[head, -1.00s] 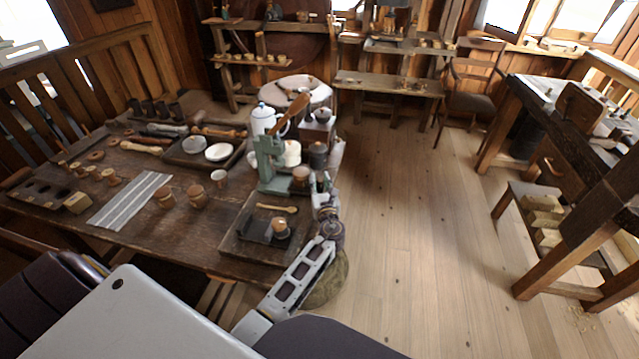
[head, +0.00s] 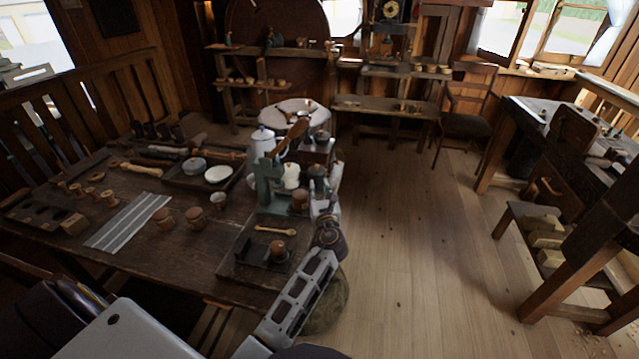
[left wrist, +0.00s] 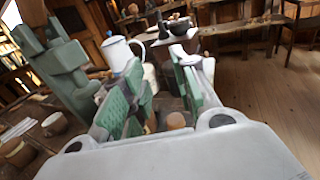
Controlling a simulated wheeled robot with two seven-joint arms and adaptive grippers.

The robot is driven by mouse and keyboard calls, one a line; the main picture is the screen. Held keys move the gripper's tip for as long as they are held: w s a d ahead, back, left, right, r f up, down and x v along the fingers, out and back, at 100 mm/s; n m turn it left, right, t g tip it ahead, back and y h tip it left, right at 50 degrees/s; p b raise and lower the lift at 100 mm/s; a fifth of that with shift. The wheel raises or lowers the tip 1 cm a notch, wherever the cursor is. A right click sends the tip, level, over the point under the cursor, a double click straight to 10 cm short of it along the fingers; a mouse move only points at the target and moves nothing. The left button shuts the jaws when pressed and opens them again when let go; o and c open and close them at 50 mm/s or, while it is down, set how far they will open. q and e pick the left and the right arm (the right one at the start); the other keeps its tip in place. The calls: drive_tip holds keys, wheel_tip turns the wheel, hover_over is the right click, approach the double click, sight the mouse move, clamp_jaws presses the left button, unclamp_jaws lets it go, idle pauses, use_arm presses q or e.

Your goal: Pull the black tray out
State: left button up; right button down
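A small black tray-like piece (head: 252,250) with a wooden spool (head: 278,250) at its right end sits on a dark wooden board (head: 232,268) at the table's near right corner. I cannot tell for certain that it is the black tray. In the left wrist view, my left gripper's green-padded fingers (left wrist: 163,92) stand apart, with a reddish-brown round top (left wrist: 176,121) seen beyond the gap. Nothing is visibly held. My right gripper is not in view.
A green upright press (head: 268,180) and a white enamel pot (head: 261,143) stand close to my left gripper. A dark tray with pale bowls (head: 180,180) lies further back. A striped cloth (head: 130,222) lies left. The wooden floor (head: 420,240) to the right is open.

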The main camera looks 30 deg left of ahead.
use_arm(q)
drive_tip(key=shift+r, duration=1.7)
